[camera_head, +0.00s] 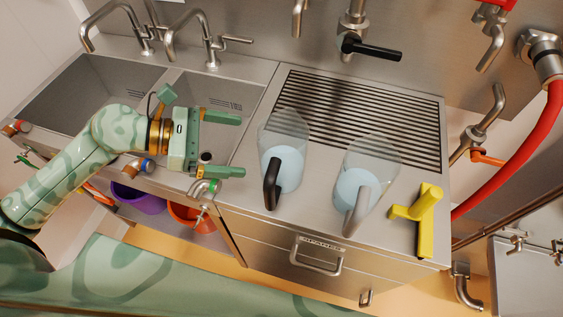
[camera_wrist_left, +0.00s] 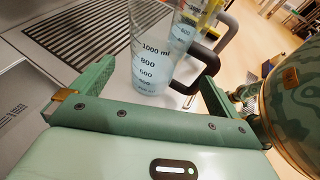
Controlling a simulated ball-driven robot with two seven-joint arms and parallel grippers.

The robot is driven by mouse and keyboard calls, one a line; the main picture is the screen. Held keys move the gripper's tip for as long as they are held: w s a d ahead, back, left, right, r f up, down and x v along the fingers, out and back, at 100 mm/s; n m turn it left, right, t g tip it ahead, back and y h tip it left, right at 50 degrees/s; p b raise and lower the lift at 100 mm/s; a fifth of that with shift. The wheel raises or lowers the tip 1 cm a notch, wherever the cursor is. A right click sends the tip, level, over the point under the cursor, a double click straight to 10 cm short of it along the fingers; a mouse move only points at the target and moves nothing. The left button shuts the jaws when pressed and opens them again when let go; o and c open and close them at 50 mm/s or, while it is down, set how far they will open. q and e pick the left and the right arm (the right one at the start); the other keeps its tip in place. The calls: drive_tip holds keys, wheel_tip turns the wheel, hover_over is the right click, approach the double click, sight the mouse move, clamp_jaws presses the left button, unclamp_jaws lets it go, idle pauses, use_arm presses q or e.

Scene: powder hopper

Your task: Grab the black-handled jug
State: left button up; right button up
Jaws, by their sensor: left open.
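The black-handled jug (camera_head: 282,150) is clear, holds pale blue contents and stands upright on the steel counter, its black handle (camera_head: 272,184) towards the front. It also shows in the left wrist view (camera_wrist_left: 150,60), with its handle (camera_wrist_left: 204,56) on the right. A similar jug with a grey handle (camera_head: 367,180) stands to its right. My left gripper (camera_head: 241,145) is open and empty, to the left of the black-handled jug. In the left wrist view its two fingers (camera_wrist_left: 150,80) are spread wide, with the jug beyond them. My right gripper is not in view.
A slatted drain grate (camera_head: 365,105) lies behind the jugs, with a black-levered tap (camera_head: 372,48) above. A yellow T-shaped tool (camera_head: 425,215) lies to the right. Sinks (camera_head: 95,90) are on the left. A red hose (camera_head: 515,150) hangs at the right.

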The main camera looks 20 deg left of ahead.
use_arm(q)
drive_tip(key=shift+a+f+x, duration=0.1)
drive_tip(key=shift+f+x, duration=0.05)
drive_tip(key=shift+x, duration=1.55)
drive_tip(key=shift+a+f+x, duration=0.1)
drive_tip(key=shift+f+x, duration=0.05)
drive_tip(key=shift+x, duration=1.6)
drive_tip(key=shift+f+x, duration=0.15)
drive_tip(key=shift+x, duration=1.55)
drive_tip(key=c, duration=1.3)
drive_tip(key=shift+o, duration=0.2)
drive_tip(key=shift+r, duration=0.15)
